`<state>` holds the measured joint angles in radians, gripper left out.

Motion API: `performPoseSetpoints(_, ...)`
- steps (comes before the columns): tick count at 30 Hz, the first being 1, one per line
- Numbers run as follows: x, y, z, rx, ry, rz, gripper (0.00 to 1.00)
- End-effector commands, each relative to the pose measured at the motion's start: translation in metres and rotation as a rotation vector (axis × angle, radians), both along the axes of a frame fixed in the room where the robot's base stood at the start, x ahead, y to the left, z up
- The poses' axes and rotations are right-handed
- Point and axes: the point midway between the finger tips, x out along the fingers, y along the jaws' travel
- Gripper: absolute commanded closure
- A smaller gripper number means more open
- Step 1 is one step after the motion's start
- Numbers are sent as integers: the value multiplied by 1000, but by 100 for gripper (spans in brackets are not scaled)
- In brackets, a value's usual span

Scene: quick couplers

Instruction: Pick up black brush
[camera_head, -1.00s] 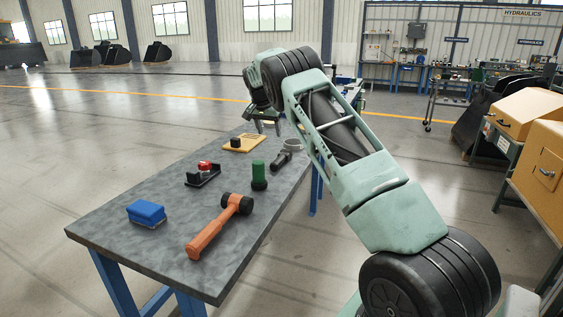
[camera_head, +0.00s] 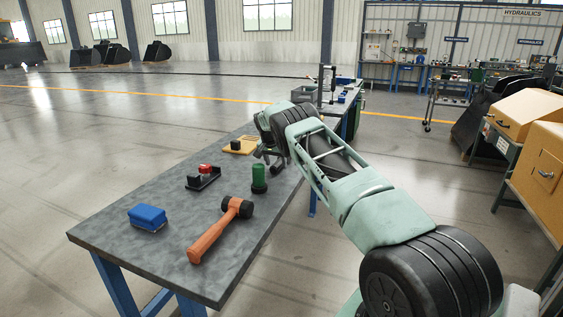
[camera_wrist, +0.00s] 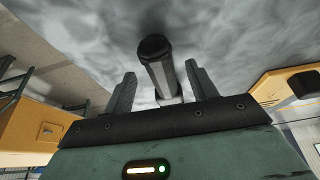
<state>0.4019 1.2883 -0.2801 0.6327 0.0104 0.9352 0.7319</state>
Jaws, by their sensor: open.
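The black brush (camera_wrist: 158,62) lies on the grey table; in the wrist view its dark, faceted handle runs between my fingers, and its far part is hidden behind my gripper's body. In the head view only a bit of its dark handle (camera_head: 278,168) shows, below my gripper (camera_head: 269,155), near the table's right edge. My gripper (camera_wrist: 160,75) is open, with one finger on each side of the handle and a visible gap to each.
The green cylinder (camera_head: 259,179) stands close by, left of the brush handle. A yellow board (camera_head: 236,149) with a black block lies behind.

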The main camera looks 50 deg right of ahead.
Motion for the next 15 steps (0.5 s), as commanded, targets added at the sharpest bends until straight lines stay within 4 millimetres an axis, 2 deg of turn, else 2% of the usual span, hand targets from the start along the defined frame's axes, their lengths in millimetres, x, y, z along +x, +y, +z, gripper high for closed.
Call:
performPoseSetpoints(6, 3, -6, -14, 0, -2, -1, 43)
performPoseSetpoints(13, 3, -6, -15, 0, -2, -1, 43)
performPoseSetpoints(15, 3, -6, -15, 0, -2, -1, 62)
